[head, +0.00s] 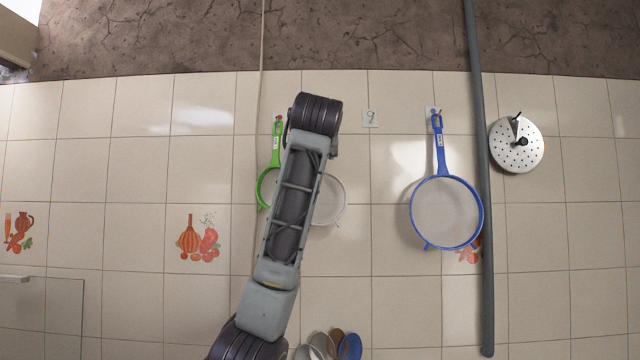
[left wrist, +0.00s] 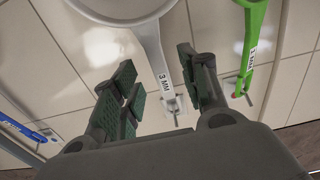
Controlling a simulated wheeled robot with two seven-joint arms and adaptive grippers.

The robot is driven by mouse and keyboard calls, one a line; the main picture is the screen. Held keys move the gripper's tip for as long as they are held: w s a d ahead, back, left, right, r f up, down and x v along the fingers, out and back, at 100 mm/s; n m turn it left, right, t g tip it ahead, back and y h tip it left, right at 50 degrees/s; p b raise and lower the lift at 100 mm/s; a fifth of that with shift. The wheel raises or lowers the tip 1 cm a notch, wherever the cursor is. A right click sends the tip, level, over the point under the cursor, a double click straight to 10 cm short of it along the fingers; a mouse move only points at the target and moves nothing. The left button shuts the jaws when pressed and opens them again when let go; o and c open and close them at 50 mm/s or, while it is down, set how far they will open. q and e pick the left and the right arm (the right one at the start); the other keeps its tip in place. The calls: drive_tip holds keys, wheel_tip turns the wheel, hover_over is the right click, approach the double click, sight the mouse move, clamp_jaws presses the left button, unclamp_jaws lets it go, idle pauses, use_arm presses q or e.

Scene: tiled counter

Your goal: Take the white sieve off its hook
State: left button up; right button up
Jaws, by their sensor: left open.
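The white sieve hangs on the tiled wall. In the head view my arm covers its handle, and part of its round mesh (head: 330,200) shows to the right of the arm. In the left wrist view its white handle (left wrist: 150,45), marked 3 MM, runs down to a hook (left wrist: 173,104) on the wall. My left gripper (left wrist: 155,60) is open, with one finger on each side of the handle; I cannot tell whether either touches it. The head view hides this gripper behind my arm. My right gripper is in neither view.
A green sieve (head: 275,150) hangs close on the left; its handle (left wrist: 252,45) is beside the gripper's right finger. Several oval objects (head: 349,346) show at the bottom.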

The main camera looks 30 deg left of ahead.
use_arm(q)
drive_tip(key=shift+p+x, duration=1.45)
drive_tip(key=shift+x, duration=1.2)
drive_tip(key=shift+d+r, duration=0.1)
drive_tip(key=shift+r, duration=0.05)
drive_tip(key=shift+c, duration=0.3)
clamp_jaws()
